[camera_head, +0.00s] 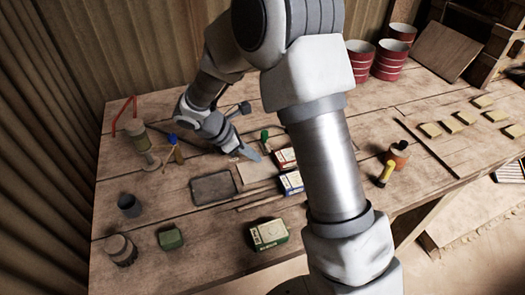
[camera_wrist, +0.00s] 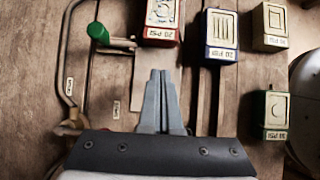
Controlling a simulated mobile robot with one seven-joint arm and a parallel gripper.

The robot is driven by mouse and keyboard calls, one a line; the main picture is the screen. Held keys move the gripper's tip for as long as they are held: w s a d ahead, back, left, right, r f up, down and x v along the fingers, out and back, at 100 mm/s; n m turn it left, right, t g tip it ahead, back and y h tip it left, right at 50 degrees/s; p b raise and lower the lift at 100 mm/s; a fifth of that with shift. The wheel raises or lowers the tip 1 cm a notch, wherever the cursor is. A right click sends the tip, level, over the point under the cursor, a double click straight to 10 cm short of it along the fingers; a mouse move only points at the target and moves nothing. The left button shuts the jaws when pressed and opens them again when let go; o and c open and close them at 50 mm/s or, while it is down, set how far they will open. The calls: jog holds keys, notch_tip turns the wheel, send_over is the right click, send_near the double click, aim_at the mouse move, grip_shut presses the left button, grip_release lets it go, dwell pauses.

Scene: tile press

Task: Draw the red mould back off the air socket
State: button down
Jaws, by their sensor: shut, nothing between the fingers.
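The red mould (camera_wrist: 161,22), a block with a cream patterned face and a label, is at the top of the wrist view, partly cut off. It also shows in the head view (camera_head: 286,158), just right of my gripper (camera_head: 252,155). My gripper (camera_wrist: 160,76) is shut and empty, its fingertips just short of the red mould's labelled side, with a small gap in the picture. A green-handled valve (camera_wrist: 98,32) on a bent pipe is left of the red mould. I cannot make out the air socket itself.
The blue mould (camera_wrist: 221,36) is right of the red one, with a cream mould (camera_wrist: 271,26) and a green mould (camera_wrist: 276,114) farther right. A dark slab (camera_head: 213,188) lies left of the moulds. The front-left bench has free room.

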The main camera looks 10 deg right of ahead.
jog(key=d, duration=0.3)
jog(key=w+d, duration=0.1)
jog(key=d, duration=0.2)
jog(key=d+f, duration=0.1)
jog(key=d, duration=0.3)
jog(key=shift+w+d, duration=0.1)
jog(key=shift+w, duration=0.15)
jog(key=shift+f, duration=0.25)
jog(key=shift+s+f, duration=0.1)
jog(key=shift+f, duration=0.05)
